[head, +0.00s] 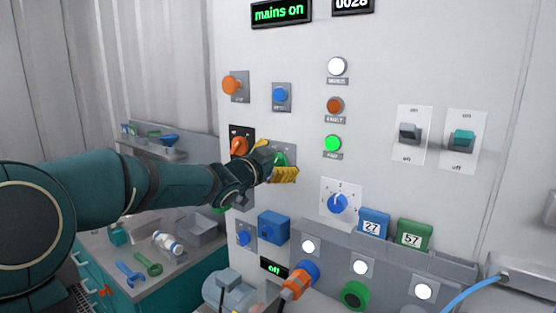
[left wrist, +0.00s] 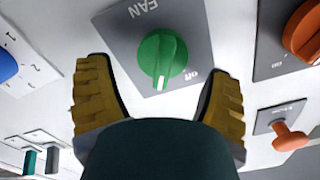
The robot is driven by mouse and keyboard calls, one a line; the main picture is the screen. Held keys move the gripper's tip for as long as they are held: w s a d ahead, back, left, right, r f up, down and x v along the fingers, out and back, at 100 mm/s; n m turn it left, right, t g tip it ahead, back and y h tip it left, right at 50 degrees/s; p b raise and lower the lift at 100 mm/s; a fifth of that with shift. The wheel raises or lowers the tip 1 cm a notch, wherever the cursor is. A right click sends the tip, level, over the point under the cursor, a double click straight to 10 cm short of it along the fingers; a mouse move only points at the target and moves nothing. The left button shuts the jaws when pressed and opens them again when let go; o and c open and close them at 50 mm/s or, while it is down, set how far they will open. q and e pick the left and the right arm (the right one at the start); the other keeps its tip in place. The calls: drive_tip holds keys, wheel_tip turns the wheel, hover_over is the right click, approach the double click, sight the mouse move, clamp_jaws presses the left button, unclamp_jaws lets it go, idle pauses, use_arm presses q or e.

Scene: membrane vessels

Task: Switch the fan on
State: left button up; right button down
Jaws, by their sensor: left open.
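The fan switch is a green rotary knob (left wrist: 163,55) on a grey plate (left wrist: 195,30) lettered FAN. In the left wrist view its raised bar points down the picture, with a white mark at its lower end. In the head view the green knob (head: 280,158) is partly hidden by my left gripper (head: 273,160). My left gripper is open, its yellow fingers spread on either side of the knob in the left wrist view (left wrist: 160,80). I see no finger touching the knob. My right gripper is not in view.
An orange rotary knob (head: 239,147) sits close left of the fan knob. A blue dial (head: 338,202) is to the right and a blue box (head: 273,227) below. Displays read "mains on" (head: 281,12) and "off" (head: 273,268). A green lamp (head: 333,143) is lit.

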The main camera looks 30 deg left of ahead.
use_arm(q)
drive_tip(key=s, duration=1.2)
drive_tip(key=shift+a, duration=0.45)
